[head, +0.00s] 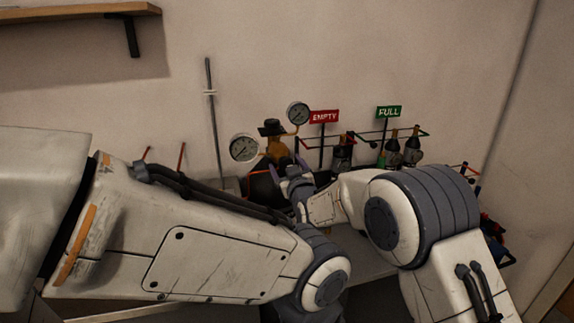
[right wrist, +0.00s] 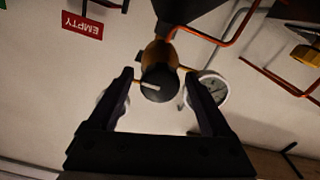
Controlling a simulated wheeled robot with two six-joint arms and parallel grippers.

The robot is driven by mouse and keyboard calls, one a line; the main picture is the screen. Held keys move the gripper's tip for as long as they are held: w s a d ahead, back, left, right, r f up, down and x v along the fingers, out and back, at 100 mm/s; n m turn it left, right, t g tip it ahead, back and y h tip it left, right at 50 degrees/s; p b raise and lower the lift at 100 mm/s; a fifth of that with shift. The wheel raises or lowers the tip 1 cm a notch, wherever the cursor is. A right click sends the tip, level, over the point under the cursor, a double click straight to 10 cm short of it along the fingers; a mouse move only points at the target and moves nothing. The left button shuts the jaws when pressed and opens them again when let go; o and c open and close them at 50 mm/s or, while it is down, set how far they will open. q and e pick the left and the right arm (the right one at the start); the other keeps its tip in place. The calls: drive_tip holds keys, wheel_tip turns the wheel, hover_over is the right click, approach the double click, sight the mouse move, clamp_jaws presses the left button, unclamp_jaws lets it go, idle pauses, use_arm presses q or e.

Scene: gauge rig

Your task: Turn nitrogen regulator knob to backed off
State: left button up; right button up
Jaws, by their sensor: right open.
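The brass regulator (head: 277,150) stands by the back wall with two round gauges, one at its left (head: 243,147) and one higher at its right (head: 298,113). In the right wrist view, which is upside down, the dark round knob (right wrist: 159,82) faces me with a pale, nearly level line on it. My right gripper (head: 287,167) is open, its two fingers apart on either side of the knob. I cannot tell whether either finger touches it. In the head view the gripper covers part of the regulator's lower front. My left gripper is not in view.
A red EMPTY sign (head: 324,117) and a green FULL sign (head: 389,112) stand behind to the right, with several dark bottles and bent pipes. A thin grey rod (head: 212,125) stands left. A wooden shelf (head: 75,12) is on the wall, upper left.

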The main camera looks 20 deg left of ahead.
clamp_jaws()
drive_tip(key=shift+w, duration=0.1)
drive_tip(key=shift+d, duration=0.1)
drive_tip(key=n+b, duration=0.2)
drive_tip(key=n, duration=0.1)
drive_tip(key=shift+f+b, duration=0.1)
drive_tip(key=shift+b, duration=0.2)
drive_tip(key=n+b, duration=0.2)
drive_tip(key=n, duration=0.2)
drive_tip(key=shift+n, duration=0.4)
drive_tip(key=n+b, duration=0.2)
drive_tip(key=n, duration=0.8)
drive_tip(key=shift+r+b, duration=0.2)
drive_tip(key=shift+b, duration=0.1)
